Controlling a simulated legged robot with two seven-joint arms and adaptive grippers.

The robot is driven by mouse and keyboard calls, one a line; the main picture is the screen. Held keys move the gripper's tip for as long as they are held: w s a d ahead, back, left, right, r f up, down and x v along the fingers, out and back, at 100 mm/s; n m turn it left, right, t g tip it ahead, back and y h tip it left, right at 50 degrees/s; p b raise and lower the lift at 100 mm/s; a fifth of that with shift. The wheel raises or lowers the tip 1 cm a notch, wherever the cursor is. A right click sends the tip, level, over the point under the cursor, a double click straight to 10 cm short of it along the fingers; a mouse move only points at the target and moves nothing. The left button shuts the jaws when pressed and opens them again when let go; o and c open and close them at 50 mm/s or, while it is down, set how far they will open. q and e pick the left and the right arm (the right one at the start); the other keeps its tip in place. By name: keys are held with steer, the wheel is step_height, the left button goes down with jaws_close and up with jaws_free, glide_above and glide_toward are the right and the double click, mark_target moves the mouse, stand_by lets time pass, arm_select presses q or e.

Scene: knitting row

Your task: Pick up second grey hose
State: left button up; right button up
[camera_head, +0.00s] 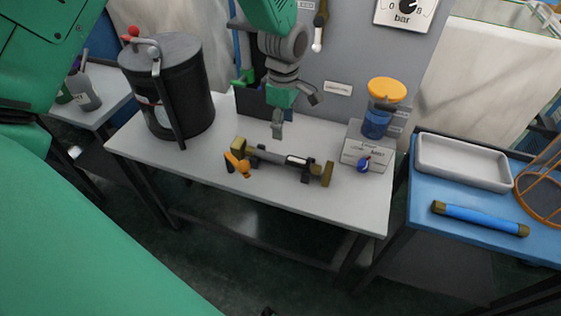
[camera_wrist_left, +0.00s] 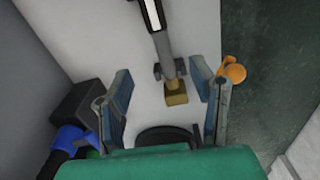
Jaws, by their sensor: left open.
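A grey hose (camera_head: 268,156) with brass end fittings lies across the white table in the head view. An orange handle (camera_head: 238,163) is by its left end. In the left wrist view the hose (camera_wrist_left: 165,42) runs down to a brass end (camera_wrist_left: 176,93), lying beyond and between my fingers. My left gripper (camera_head: 296,114) is above the table, over the far side of the hose. It also shows in the left wrist view (camera_wrist_left: 160,78), with fingers apart and nothing between them; it looks clear of the hose. I see no other grey hose. My right gripper is out of view.
A black pot (camera_head: 185,95) stands on the left of the white table (camera_head: 215,190). The blue table (camera_head: 455,222) holds a blue hose (camera_head: 480,218) and a white tray (camera_head: 465,180).

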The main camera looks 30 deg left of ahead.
mark_target(282, 156)
arm_select(q)
steer(key=shift+n, duration=0.4)
steer(key=f+b, duration=0.1)
steer(key=f, duration=0.6)
steer(key=shift+w+f, duration=0.2)
steer(key=shift+a+f, duration=0.2)
steer(key=shift+f, duration=0.35)
steer(key=f, duration=0.3)
steer(key=f+b, duration=0.1)
steer(key=shift+s+d+f, duration=0.1)
steer(key=shift+d+f, duration=0.05)
steer(key=shift+d, duration=0.15)
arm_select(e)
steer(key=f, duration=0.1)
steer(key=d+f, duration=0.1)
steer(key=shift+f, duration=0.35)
arm_select(q)
steer(key=shift+a, duration=0.2)
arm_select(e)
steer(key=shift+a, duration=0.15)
arm_select(q)
steer(key=shift+a, duration=0.1)
jaws_close()
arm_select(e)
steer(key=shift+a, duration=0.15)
